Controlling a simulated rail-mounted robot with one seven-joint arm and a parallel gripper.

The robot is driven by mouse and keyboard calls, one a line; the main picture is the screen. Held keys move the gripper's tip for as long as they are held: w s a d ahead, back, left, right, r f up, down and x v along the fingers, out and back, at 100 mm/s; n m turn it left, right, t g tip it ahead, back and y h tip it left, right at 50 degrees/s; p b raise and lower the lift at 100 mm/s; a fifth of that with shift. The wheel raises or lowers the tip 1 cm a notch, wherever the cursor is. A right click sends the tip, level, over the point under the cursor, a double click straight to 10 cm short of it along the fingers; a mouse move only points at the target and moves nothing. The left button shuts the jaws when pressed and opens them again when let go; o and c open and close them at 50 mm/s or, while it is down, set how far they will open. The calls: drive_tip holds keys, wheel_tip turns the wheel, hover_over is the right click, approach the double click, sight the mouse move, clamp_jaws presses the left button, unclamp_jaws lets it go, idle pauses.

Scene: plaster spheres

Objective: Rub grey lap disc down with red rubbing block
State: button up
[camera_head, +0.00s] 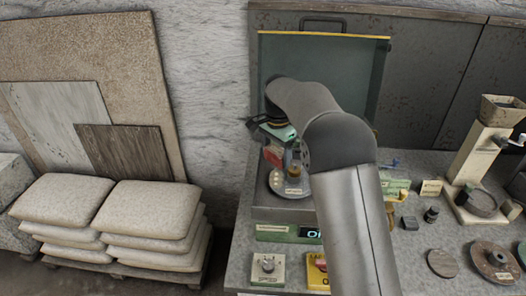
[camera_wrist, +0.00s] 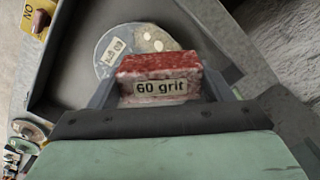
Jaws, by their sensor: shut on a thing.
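The red rubbing block (camera_wrist: 160,68), labelled "60 grit", is held between the two fingers of my gripper (camera_wrist: 160,85) in the wrist view. In the head view the red block (camera_head: 272,155) shows below my gripper (camera_head: 274,148), above the back left of the bench. The grey lap disc (camera_wrist: 107,42) lies beyond the block in the wrist view, with a pale label and several whitish patches. The disc also shows in the head view (camera_head: 276,184), partly hidden by my arm. I cannot tell whether block and disc touch.
A green panel with a yellow top edge (camera_head: 323,34) stands behind the disc. A dark round disc (camera_head: 443,263), a brown disc (camera_head: 495,262) and a hopper machine (camera_head: 487,145) stand at right. Control boxes (camera_head: 267,268) line the front. Stacked sacks (camera_head: 150,212) lie at left.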

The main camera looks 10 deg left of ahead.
drive_tip(key=shift+d+f+b, duration=0.15)
drive_tip(key=shift+f+b, duration=0.25)
drive_tip(key=shift+f, duration=0.1)
drive_tip(key=b, duration=0.4)
hover_over(276, 179)
wheel_tip(276, 179, down, 5)
drive_tip(key=shift+s+r, duration=0.1)
drive_tip(key=shift+r, duration=0.05)
drive_tip(key=shift+f, duration=0.6)
drive_tip(key=shift+f, duration=0.25)
